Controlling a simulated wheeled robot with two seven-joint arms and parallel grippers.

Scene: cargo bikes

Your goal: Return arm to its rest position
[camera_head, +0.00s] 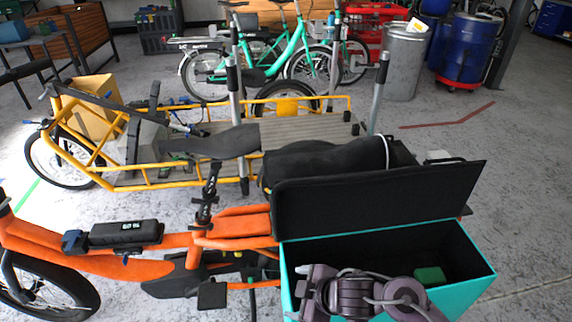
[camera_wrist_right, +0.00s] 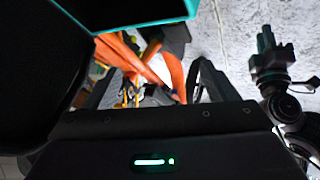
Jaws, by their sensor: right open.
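My right arm reaches in from the bottom edge of the head view, over the open teal cargo box (camera_head: 470,268) of the orange bike. My right gripper (camera_head: 318,290) is at the left part of the box, partly hidden by its own wrist. In the right wrist view my right gripper (camera_wrist_right: 152,80) is open, with nothing between its fingers. A green block (camera_head: 430,276) lies inside the box, on the right. What looks like my left arm's end (camera_wrist_right: 270,65) shows at the right of the wrist view; its jaws are unclear.
The black box lid (camera_head: 375,200) stands raised behind the opening. The orange bike (camera_head: 100,262) extends left, with a yellow cargo bike (camera_head: 300,130) behind it. A grey bin (camera_head: 404,65) and blue barrel (camera_head: 468,48) stand farther back. Open floor lies right of the box.

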